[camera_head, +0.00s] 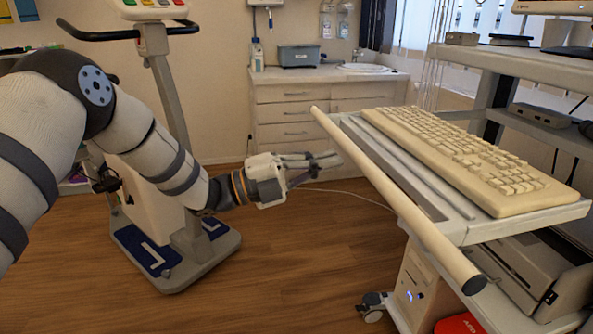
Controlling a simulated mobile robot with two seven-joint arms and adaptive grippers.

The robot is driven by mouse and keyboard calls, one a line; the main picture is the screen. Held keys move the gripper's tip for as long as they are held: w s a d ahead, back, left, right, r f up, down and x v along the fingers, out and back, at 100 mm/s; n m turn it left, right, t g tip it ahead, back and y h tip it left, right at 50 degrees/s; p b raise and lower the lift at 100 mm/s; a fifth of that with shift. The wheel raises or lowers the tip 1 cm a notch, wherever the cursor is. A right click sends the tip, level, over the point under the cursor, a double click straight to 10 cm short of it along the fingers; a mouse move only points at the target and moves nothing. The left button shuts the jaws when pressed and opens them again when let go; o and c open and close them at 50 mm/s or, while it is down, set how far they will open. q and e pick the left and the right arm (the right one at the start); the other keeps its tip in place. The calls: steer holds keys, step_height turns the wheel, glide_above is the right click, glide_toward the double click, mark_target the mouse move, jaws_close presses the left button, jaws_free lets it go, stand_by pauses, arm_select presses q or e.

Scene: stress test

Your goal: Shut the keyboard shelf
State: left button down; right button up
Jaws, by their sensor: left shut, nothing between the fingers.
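The keyboard shelf (432,192) is at the right and sticks out from the computer cart. A long cream bar handle (398,198) runs along its front edge. A beige keyboard (460,155) lies on the shelf. My left gripper (338,158) reaches in from the left with its fingers shut and nothing between them. In the picture its fingertips are just left of the bar's far half; whether they touch it I cannot tell, but a small gap shows. My right gripper is not in view.
The cart's upper shelf (520,64) is above and behind the keyboard. A computer tower (412,287) and a printer (535,275) sit below. A scale (180,255) stands at left, behind my arm. A cabinet (290,112) is at the back. The wooden floor between is clear.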

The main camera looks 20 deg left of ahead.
arm_select(q)
steer(key=shift+x, duration=0.9)
